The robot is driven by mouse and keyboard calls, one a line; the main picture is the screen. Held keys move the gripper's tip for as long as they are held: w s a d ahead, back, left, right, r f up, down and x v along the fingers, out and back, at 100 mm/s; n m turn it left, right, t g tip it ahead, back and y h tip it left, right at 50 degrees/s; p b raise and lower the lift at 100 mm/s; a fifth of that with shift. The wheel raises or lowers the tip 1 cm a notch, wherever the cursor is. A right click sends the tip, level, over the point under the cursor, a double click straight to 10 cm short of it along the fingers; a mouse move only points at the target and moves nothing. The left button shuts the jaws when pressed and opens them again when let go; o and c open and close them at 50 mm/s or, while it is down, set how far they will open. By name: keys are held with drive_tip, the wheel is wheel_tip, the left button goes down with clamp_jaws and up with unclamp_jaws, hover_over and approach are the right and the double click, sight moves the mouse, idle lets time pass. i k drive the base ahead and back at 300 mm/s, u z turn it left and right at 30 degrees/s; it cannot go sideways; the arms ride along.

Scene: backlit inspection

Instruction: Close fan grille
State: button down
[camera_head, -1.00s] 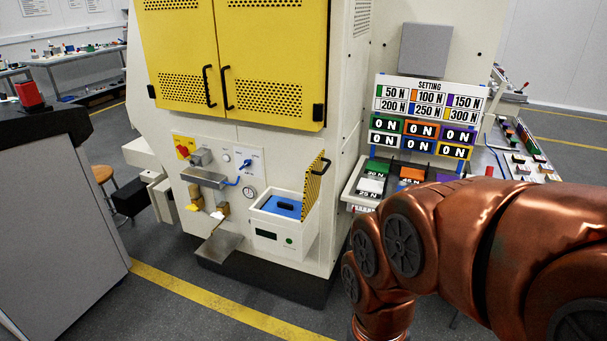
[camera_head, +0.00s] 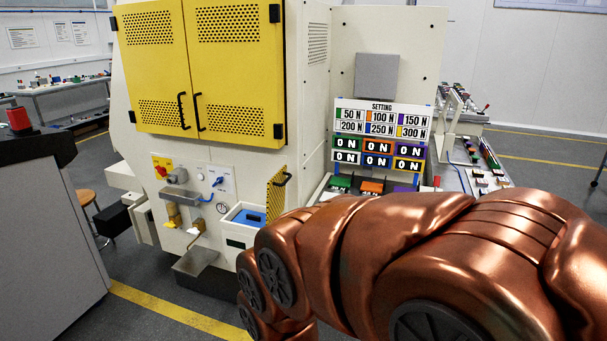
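The yellow perforated grille (camera_head: 277,192) with a dark handle stands open and upright at the right side of a white box (camera_head: 236,239) low on the machine's front. I take this to be the fan grille. The box is open at the top and shows a blue inside (camera_head: 249,218). My copper arm crosses the lower right and hides the box's right part and the grille's lower edge. My gripper is not in view, so its opening and what it holds cannot be seen.
Two large yellow cabinet doors (camera_head: 198,68) above are shut. A setting board (camera_head: 380,135) stands behind my arm with colored blocks below it. A grey counter (camera_head: 45,235) stands at the left. Floor with a yellow line (camera_head: 175,312) lies clear between counter and machine.

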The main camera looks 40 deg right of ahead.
sight(282, 199)
drive_tip(key=z, duration=0.3)
drive_tip(key=i, duration=1.05)
drive_tip(key=u, duration=0.25)
